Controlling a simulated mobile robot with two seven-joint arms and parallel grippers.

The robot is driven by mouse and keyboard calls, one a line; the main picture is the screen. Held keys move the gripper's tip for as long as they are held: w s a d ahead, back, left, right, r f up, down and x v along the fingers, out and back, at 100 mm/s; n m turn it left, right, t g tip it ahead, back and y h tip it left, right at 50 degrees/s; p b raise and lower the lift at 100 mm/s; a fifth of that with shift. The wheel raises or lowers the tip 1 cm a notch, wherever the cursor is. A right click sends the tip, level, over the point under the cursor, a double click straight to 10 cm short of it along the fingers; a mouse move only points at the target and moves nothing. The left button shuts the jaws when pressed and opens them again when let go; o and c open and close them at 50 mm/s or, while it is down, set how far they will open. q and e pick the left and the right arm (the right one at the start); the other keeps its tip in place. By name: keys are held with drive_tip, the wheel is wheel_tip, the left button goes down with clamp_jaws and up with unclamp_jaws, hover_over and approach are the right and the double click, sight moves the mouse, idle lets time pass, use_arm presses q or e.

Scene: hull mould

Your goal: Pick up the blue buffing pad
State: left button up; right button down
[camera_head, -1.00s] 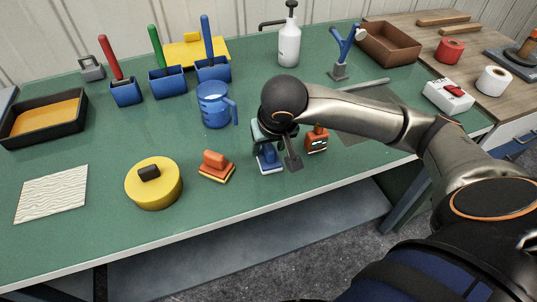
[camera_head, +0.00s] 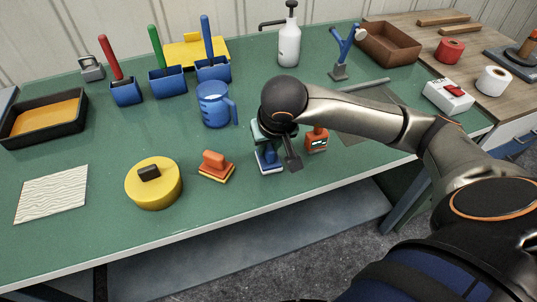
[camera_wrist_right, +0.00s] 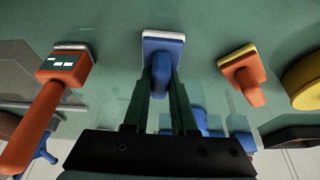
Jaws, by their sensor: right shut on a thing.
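The blue buffing pad (camera_head: 268,161) has a blue handle, a blue body and a white underside, and is near the table's front edge. My right gripper (camera_head: 275,150) reaches down over it and partly covers it. In the right wrist view, the blue buffing pad (camera_wrist_right: 163,42) faces the camera handle first, and the fingers of the right gripper (camera_wrist_right: 162,88) are shut on its handle from both sides. The pad is at or very close to the green tabletop; I cannot tell whether it touches. My left gripper is not in view.
An orange pad (camera_head: 214,166) and a yellow round block (camera_head: 153,183) lie left of the blue pad. An orange device (camera_head: 317,140) stands close on its right. A blue jug (camera_head: 215,104) is behind. The green table (camera_head: 120,225) is clear in front.

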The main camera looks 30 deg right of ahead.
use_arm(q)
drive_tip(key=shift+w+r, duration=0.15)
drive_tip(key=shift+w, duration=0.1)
use_arm(e)
drive_tip(key=shift+r, duration=0.1)
drive_tip(key=shift+r, duration=0.2)
wheel_tip(320, 180, up, 2)
drive_tip(key=shift+w+r, duration=0.1)
use_arm(q)
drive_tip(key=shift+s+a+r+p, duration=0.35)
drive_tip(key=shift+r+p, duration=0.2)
drive_tip(key=shift+p, duration=0.35)
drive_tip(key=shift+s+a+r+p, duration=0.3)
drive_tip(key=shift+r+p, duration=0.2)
drive_tip(key=shift+p, duration=0.35)
use_arm(e)
drive_tip(key=s+a+r, duration=0.9)
drive_tip(key=s+r, duration=0.1)
drive_tip(key=shift+s+a, duration=0.15)
drive_tip(key=shift+a, duration=0.25)
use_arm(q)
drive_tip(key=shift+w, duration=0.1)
use_arm(e)
drive_tip(key=shift+r, duration=0.1)
